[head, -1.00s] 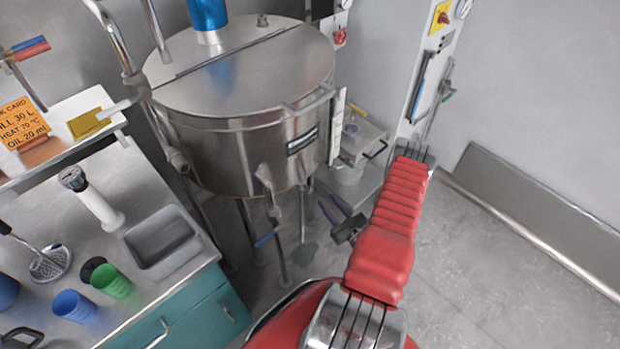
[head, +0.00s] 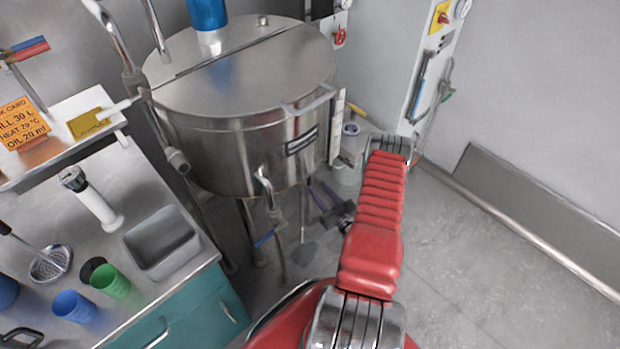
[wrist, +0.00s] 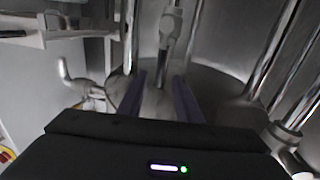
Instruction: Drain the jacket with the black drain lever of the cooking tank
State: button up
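The cooking tank (head: 225,150) is a large steel cylinder on legs at the upper centre of the head view. I cannot make out a black drain lever in either view. My gripper (head: 318,186) is low beside the tank's right underside, partly behind my arm. In the wrist view its two purple fingers (wrist: 160,85) stand apart with nothing visibly held. A steel pipe with a fitting (wrist: 168,35) shows beyond and between the fingertips.
Steel legs and pipes (wrist: 285,60) stand close on the right of the wrist view. A counter with a sink (head: 165,245), a green cup (head: 110,282) and a blue cup (head: 73,306) is at left. A wall panel (head: 430,70) is at right. The floor at right is clear.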

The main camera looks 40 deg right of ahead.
aim_at(310, 179)
jog(key=w, duration=0.5)
jog(key=w+d, duration=0.1)
jog(key=w, duration=0.1)
jog(key=shift+w+d, duration=0.1)
jog(key=shift+w, duration=0.05)
jog(key=shift+c, duration=0.4)
grip_shut()
jog(key=shift+d, duration=0.2)
jog(key=shift+a, duration=0.1)
